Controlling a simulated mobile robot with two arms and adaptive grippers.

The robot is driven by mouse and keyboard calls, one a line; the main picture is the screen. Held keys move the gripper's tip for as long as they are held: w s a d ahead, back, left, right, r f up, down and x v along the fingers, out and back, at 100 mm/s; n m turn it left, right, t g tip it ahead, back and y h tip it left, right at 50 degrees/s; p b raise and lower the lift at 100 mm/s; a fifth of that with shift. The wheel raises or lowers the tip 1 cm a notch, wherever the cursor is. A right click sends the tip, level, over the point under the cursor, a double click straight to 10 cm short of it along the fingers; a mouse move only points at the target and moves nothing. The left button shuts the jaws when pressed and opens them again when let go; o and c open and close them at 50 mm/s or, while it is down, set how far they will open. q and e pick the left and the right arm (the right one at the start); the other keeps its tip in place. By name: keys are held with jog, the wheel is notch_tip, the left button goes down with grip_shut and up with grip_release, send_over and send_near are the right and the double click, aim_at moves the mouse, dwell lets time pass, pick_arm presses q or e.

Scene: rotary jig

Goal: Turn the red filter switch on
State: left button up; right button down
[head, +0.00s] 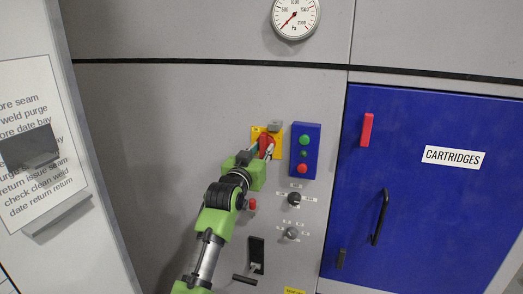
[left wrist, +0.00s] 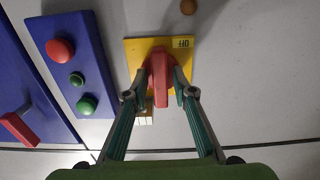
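The red filter switch (head: 264,143) is on a yellow plate (head: 256,132) on the grey panel. In the left wrist view the red handle (left wrist: 161,80) stands out from the yellow plate (left wrist: 133,52), with an OFF label (left wrist: 182,43) beside it. In the head view the left gripper (head: 263,152) partly hides the switch and plate. My right gripper is not in view.
A blue button box (head: 304,137) with green and red buttons is close to the right of the plate. Knobs (head: 294,199) and a black lever (head: 256,254) are below. A blue cartridges door (head: 430,200) with handles is at right, and a gauge (head: 296,17) is above.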

pick_arm(q)
jog(key=shift+s, duration=0.1)
dwell(0.3)
jog(key=v, duration=1.1)
jog(key=shift+s, duration=0.35)
jog(key=shift+a, duration=0.15)
